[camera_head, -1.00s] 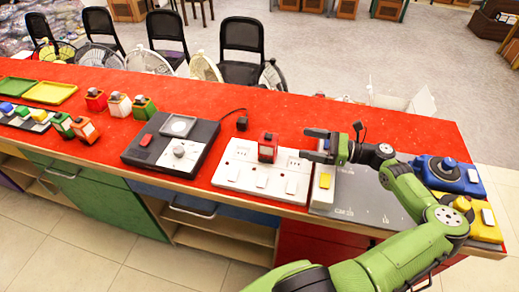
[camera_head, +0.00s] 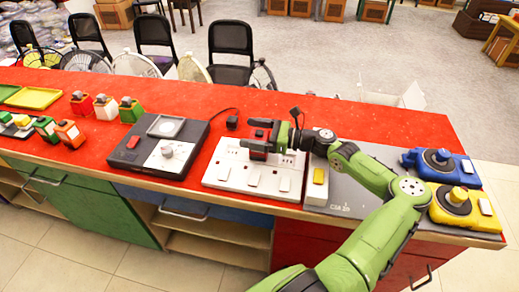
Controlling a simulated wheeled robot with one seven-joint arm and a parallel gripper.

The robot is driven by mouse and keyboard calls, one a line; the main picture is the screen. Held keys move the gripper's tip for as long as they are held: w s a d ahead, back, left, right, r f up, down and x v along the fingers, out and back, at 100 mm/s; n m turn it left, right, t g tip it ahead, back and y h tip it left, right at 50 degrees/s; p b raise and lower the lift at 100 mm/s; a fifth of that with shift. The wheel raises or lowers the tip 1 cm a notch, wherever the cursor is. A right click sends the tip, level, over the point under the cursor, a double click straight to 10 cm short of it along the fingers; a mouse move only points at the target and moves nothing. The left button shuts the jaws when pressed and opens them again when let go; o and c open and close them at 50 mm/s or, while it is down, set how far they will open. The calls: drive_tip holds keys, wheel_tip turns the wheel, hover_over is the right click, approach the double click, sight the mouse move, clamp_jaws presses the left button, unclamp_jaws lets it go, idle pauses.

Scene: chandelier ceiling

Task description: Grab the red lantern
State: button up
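The red lantern (camera_head: 259,134) is a small red block-like piece at the white panel (camera_head: 228,172), mostly hidden by my gripper. My gripper (camera_head: 258,135) reaches in from the right, with one finger on the far side and one on the near side of the lantern. The fingers stand apart, about as wide as before. I cannot tell whether they touch the lantern. Another red lantern-like piece (camera_head: 80,104) stands far left on the red counter (camera_head: 350,118).
White (camera_head: 106,107), green (camera_head: 130,110) and orange (camera_head: 69,134) pieces stand at the left. A dark device (camera_head: 150,150) sits left of the panel.

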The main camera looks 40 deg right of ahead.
clamp_jaws()
idle(0.3)
